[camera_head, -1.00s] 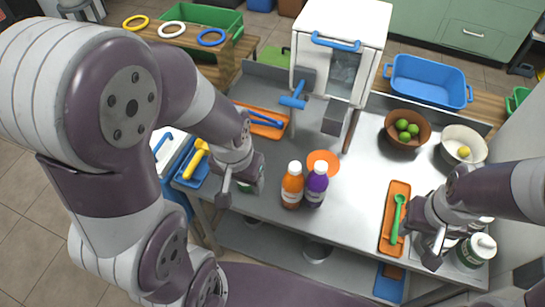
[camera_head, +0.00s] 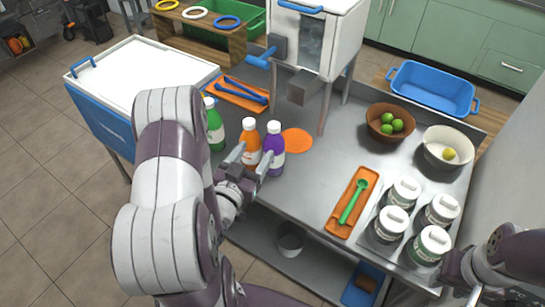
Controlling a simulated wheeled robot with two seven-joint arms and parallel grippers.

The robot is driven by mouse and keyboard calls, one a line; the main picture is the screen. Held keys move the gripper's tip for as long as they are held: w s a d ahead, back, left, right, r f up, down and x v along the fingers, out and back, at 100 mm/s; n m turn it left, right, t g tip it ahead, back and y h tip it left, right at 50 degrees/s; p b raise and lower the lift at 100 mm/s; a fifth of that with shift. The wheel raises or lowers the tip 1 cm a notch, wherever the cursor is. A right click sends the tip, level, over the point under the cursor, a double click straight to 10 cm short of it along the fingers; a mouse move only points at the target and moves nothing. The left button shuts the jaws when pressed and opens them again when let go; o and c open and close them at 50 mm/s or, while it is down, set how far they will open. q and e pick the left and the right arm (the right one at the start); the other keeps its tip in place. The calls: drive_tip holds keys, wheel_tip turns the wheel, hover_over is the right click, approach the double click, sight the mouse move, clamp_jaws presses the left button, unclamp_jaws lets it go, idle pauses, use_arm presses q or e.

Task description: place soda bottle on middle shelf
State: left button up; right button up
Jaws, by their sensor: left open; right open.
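Three soda bottles with white caps stand upright on the metal counter (camera_head: 325,170): a green bottle (camera_head: 214,128), an orange bottle (camera_head: 249,142) and a purple bottle (camera_head: 274,142). My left gripper (camera_head: 250,162) is open in front of the orange and purple bottles. Its fingers point at the orange bottle's lower part, one finger to each side; I cannot tell whether they touch. My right gripper (camera_head: 462,282) is at the lower right edge, partly cut off, near the jars and empty. A metal shelf (camera_head: 320,263) runs below the counter.
A white pot (camera_head: 291,242) and a blue tray (camera_head: 363,284) are on the lower shelf. Several white-lidded jars (camera_head: 407,191), an orange tray with a green spoon (camera_head: 352,203) and two bowls (camera_head: 391,122) are at right. The white press (camera_head: 318,40) stands behind.

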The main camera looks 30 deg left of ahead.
sight(271, 129)
use_arm(q)
drive_tip(key=w, duration=0.3)
drive_tip(key=w+p, duration=0.1)
drive_tip(key=w, duration=0.6)
drive_tip(key=shift+w+a+p, duration=0.25)
drive_tip(key=shift+w+p, duration=0.1)
drive_tip(key=shift+p, duration=0.05)
drive_tip(key=shift+w, duration=0.4)
drive_tip(key=shift+s, duration=0.1)
drive_tip(key=c, duration=0.3)
clamp_jaws()
